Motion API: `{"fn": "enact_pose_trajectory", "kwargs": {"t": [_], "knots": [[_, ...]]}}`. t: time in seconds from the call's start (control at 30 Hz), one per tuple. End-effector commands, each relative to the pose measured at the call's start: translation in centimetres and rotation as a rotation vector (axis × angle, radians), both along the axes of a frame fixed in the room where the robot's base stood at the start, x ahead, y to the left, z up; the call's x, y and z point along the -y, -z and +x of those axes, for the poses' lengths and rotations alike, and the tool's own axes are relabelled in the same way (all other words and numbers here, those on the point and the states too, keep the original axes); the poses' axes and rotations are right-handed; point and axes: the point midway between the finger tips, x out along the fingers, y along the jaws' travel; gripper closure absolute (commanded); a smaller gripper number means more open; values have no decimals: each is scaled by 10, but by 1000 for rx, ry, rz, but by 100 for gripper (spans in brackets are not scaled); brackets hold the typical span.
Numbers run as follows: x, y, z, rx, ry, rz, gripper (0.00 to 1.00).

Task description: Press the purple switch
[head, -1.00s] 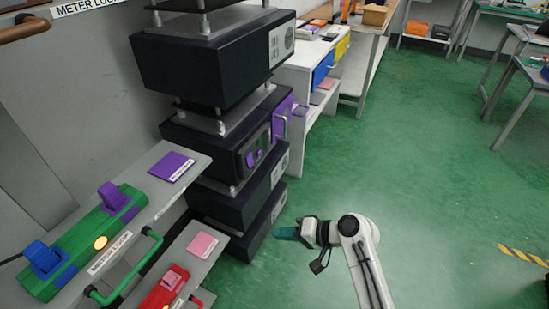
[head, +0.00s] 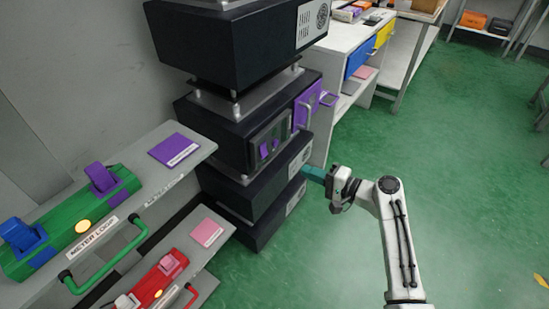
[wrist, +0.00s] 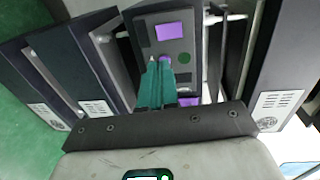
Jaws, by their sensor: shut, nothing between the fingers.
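A dark panel (head: 256,138) on the front of the black unit stack carries small purple parts, one of them a purple switch (head: 264,151). In the wrist view the panel (wrist: 186,65) faces me, with a purple square (wrist: 168,31), a green disc and the purple switch (wrist: 165,62) close to my fingertips; contact cannot be told. My gripper (head: 313,172) has teal fingers, shut and empty, in front of the stack's right side. It also shows in the wrist view (wrist: 157,66). Another purple rocker (head: 103,179) sits on a green fixture at left, far from my gripper.
A purple door (head: 306,106) with a handle is beside the panel. A shelf at left holds a blue rocker (head: 20,236), a green handle (head: 110,260) and a red fixture (head: 160,283) below.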

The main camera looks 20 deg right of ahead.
Motion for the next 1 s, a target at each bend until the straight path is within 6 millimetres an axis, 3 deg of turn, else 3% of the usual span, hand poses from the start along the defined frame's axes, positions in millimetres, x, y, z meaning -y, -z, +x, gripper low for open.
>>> {"fn": "enact_pose_trajectory", "kwargs": {"t": [0.6,1.0], "knots": [[-65,14,89,1,0,-3,100],[-74,15,103,0,1,-1,100]]}}
